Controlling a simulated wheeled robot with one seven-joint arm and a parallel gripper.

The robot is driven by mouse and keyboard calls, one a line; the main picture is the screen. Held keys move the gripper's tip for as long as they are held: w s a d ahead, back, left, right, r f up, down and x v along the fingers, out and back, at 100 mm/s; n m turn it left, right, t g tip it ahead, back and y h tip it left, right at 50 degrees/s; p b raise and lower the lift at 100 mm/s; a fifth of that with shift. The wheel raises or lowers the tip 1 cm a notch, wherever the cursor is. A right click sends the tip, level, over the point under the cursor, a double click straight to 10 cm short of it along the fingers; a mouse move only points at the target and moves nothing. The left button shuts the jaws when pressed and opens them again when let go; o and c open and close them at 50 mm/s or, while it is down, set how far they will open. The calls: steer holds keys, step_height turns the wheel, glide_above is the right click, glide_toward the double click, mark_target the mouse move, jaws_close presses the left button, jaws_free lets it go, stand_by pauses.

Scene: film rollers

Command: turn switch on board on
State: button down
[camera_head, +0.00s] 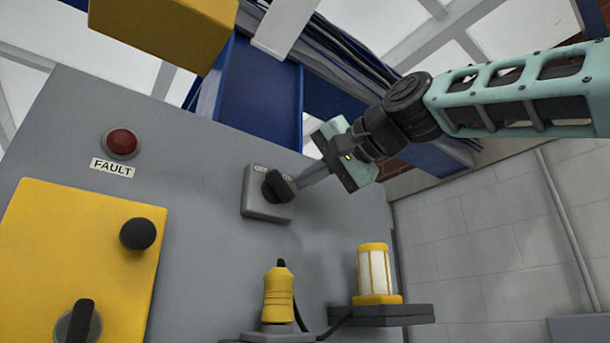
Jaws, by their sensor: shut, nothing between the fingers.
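A switch (265,209) sits on the grey board (200,160). It is a grey box with a black rotary knob (278,186) and a small label above the knob, too small to read surely. My gripper (303,181) comes in from the right, with its fingers shut and pointing left. The fingertips are at the right side of the knob and look to touch it, though I cannot tell contact for certain. Nothing shows between the fingers. The knob's handle is tilted, and the fingertips partly overlap its right end.
A red lamp (122,142) with a FAULT label is at the left. A yellow panel (60,240) carries a black knob (138,233) and a rotary handle (78,322). Below the switch are a yellow plug (279,295) and a yellow-white lamp (374,272) on a dark shelf.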

steer(key=shift+s+a+f, duration=0.2)
steer(key=shift+a+f, duration=0.2)
steer(key=shift+f, duration=0.15)
